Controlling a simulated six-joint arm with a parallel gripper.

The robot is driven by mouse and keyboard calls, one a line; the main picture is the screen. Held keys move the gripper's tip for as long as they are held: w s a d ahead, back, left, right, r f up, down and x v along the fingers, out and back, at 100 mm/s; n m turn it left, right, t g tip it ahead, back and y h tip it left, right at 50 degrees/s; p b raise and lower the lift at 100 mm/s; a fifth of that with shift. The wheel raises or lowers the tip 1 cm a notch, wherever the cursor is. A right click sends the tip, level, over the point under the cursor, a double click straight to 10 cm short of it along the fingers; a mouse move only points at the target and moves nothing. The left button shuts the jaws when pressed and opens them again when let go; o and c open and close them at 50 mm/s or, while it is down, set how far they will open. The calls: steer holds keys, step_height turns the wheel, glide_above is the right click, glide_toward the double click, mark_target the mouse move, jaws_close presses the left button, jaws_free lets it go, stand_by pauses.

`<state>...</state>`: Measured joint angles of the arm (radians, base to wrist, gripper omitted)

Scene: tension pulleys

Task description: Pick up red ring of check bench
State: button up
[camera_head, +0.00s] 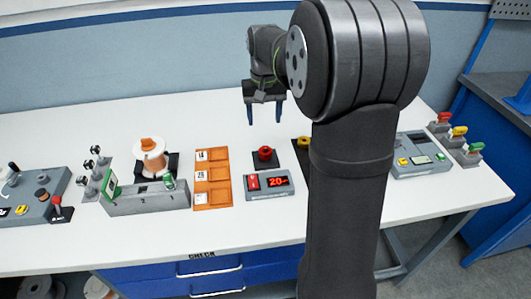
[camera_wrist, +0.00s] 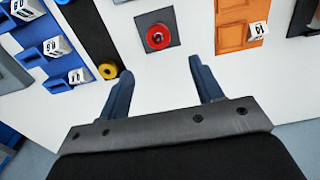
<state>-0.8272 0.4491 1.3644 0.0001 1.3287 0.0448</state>
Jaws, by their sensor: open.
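The red ring (camera_head: 265,153) sits on a dark square pad on the white bench in the head view, behind the grey box with a red display. In the wrist view the red ring (camera_wrist: 158,37) lies on its dark pad, ahead of the fingertips and roughly centred between them. My gripper (camera_head: 263,115) hangs above the back of the bench in the head view, behind the ring and apart from it. In the wrist view my gripper (camera_wrist: 163,80) has its two blue fingers spread, with nothing between them.
A yellow ring (camera_wrist: 107,71) lies on a black strip near the left finger. An orange tray (camera_head: 212,178) stands left of the red ring. The display box (camera_head: 270,184) is in front. My arm hides part of the bench. The bench's back left is clear.

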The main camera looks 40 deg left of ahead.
mark_target(266, 148)
step_height(266, 148, down, 12)
steer(key=shift+w+d, duration=0.1)
steer(key=shift+d, duration=0.05)
steer(key=c, duration=1.2)
steer(key=shift+o, duration=0.2)
steer(key=shift+r, duration=0.1)
steer(key=shift+r, duration=0.55)
step_height(266, 148, up, 3)
steer(key=shift+f, duration=0.2)
steer(key=w+d+r, duration=0.3)
steer(key=d+r, duration=0.4)
steer(key=d, duration=0.4)
steer(key=shift+d, duration=0.15)
steer(key=shift+r, duration=0.15)
steer(key=shift+r, duration=2.45)
